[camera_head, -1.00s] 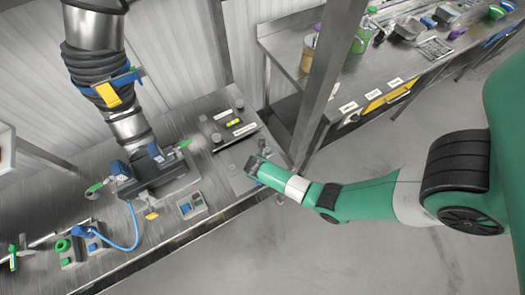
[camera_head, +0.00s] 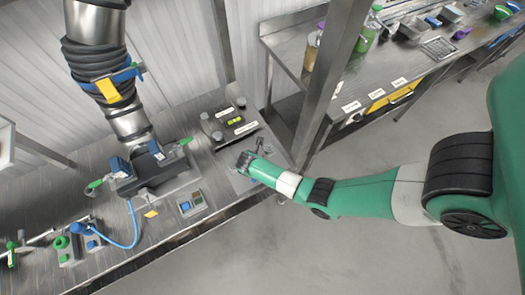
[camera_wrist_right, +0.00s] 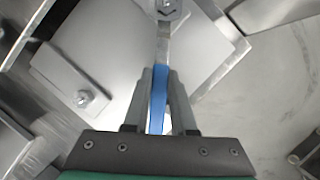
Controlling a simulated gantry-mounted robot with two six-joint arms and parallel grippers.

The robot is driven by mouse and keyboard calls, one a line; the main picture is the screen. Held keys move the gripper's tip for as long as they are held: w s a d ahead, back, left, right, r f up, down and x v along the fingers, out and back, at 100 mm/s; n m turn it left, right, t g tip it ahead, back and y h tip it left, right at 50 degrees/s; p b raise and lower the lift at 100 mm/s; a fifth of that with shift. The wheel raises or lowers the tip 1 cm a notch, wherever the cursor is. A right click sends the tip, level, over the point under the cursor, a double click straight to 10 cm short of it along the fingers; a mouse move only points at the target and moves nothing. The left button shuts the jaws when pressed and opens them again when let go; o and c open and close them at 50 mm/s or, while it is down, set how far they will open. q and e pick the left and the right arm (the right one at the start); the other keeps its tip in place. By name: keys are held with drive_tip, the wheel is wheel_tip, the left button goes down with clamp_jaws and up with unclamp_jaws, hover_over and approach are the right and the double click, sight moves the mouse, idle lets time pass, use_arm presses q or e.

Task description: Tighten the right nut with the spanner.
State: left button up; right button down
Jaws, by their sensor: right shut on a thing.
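My right gripper (camera_wrist_right: 160,100) is shut on the blue handle of the spanner (camera_wrist_right: 158,98), seen in the right wrist view. The spanner's metal shank runs away from the fingers to the top edge. There its head meets a nut (camera_wrist_right: 168,5), partly cut off by the frame; I cannot tell how fully the jaw sits around it. Another nut (camera_wrist_right: 84,98) stands on a flat plate to the left, apart from the spanner. In the head view my right gripper (camera_head: 244,161) is low over the bench's right end, and the spanner is too small to make out. My left gripper is not in view.
A steel bench (camera_head: 170,225) runs along the wall. A large pipe (camera_head: 95,30) comes down onto a dark clamped block (camera_head: 155,170) left of my gripper. A metal post (camera_head: 325,85) stands close to my right arm.

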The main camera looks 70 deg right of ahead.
drive_tip(key=shift+w+d+f+m+g+b, duration=0.1)
drive_tip(key=shift+w+m+g+b, duration=0.2)
drive_tip(key=shift+w+m+b, duration=0.35)
drive_tip(key=shift+w+m, duration=0.1)
drive_tip(key=shift+m, duration=0.15)
drive_tip(key=shift+w+d+m+g+b, duration=0.15)
drive_tip(key=shift+w+m+g+b, duration=0.15)
drive_tip(key=shift+w+m+b, duration=0.55)
drive_tip(key=shift+s+d+b, duration=0.1)
drive_tip(key=shift+b, duration=0.3)
